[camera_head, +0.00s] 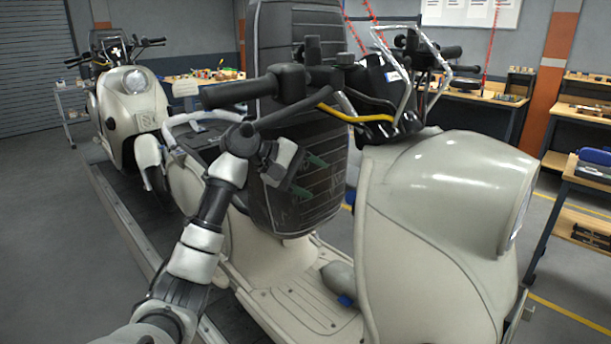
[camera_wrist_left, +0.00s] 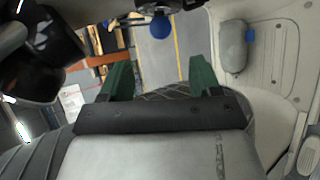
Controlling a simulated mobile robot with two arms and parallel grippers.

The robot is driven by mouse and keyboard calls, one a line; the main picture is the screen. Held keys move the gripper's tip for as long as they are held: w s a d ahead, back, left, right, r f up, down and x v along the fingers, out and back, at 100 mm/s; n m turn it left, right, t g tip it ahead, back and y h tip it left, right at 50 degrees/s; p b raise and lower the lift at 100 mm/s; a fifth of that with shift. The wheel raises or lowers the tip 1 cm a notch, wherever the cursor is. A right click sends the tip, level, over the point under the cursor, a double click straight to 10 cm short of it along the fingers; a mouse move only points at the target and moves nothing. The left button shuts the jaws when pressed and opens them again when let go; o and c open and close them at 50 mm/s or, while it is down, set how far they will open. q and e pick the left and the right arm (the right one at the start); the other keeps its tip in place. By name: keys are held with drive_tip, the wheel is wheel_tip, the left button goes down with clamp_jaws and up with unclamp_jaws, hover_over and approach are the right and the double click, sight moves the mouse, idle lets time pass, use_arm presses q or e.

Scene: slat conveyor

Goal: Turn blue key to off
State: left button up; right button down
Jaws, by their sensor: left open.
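My left gripper (camera_head: 309,176) is in front of the dark seat back, below the near handlebar of the cream scooter (camera_head: 435,220). Its green fingers are apart and empty; they also show in the left wrist view (camera_wrist_left: 160,80). A round blue piece (camera_wrist_left: 160,25), which looks like the blue key, hangs from a dark part at the top of the left wrist view, beyond the fingertips and apart from them. I cannot tell its turn position. The key is not visible in the head view. My right gripper is not in view.
The handlebar (camera_head: 240,93) and its levers are just above my left gripper. A grey rounded part with a blue end (camera_head: 340,279) sits low by the footboard. A second scooter (camera_head: 130,105) stands behind on the conveyor. Workbenches line the back wall.

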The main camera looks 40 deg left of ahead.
sight(348, 196)
use_arm(q)
drive_tip(key=p+x, duration=0.2)
drive_tip(key=x, duration=0.6)
drive_tip(key=shift+w+d+f, duration=0.1)
drive_tip(key=shift+w+d, duration=0.05)
drive_tip(key=shift+d, duration=0.05)
drive_tip(key=shift+w+d+f, duration=0.25)
drive_tip(key=shift+w+f, duration=0.1)
drive_tip(key=shift+f, duration=0.05)
